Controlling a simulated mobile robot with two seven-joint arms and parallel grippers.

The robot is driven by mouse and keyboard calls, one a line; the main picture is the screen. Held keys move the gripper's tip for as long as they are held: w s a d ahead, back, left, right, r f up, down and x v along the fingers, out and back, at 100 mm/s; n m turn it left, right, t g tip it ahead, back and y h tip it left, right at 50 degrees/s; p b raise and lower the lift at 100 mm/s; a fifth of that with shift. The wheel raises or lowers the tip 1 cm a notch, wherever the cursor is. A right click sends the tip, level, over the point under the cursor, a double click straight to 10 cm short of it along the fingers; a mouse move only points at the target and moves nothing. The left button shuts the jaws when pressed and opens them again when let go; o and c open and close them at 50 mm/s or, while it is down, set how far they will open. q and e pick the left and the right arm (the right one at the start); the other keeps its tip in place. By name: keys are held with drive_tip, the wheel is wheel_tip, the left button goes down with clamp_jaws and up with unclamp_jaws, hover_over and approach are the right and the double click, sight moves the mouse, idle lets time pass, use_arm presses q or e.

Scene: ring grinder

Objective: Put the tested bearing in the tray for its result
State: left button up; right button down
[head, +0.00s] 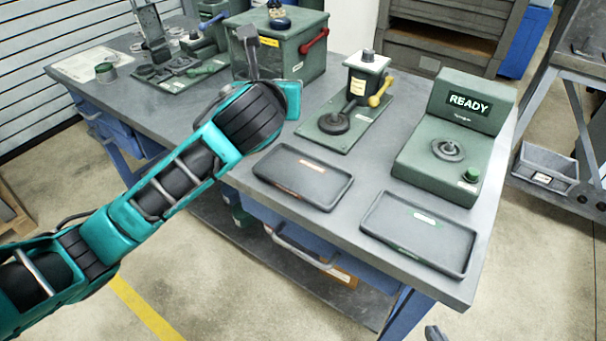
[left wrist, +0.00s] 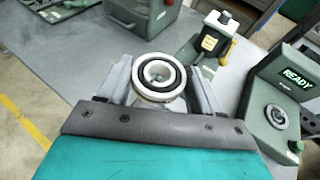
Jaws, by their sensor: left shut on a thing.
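My left gripper (left wrist: 162,92) is shut on a ring-shaped bearing (left wrist: 150,72), held between its two fingers in the left wrist view. The bearing cannot be made out in the head view, where my left arm reaches over the table. A dark tray with an orange label (head: 268,183) lies near the table's front edge. A second tray with a green label (head: 387,232) lies to its right. The green tester (head: 419,167) stands behind it, with a READY display and a round spindle. Only a small part of my right gripper (head: 435,333) shows at the bottom edge.
A green plate with a press-like fixture (head: 362,125) and yellow handle stands behind the trays. A green box with a red handle (head: 310,55) is farther back. More fixtures stand at the far left. A grey bin (head: 546,168) sits on a rack at right. Both trays look empty.

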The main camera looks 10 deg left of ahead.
use_arm(q)
drive_tip(key=r, duration=0.2)
drive_tip(key=b, duration=0.3)
hover_over(285, 172)
wheel_tip(285, 172, down, 15)
drive_tip(key=shift+f, duration=0.2)
wheel_tip(285, 172, down, 4)
drive_tip(key=shift+b, duration=0.35)
drive_tip(key=shift+f, duration=0.2)
drive_tip(key=shift+f, duration=0.1)
drive_tip(key=o, duration=0.9)
drive_tip(key=shift+o, duration=0.2)
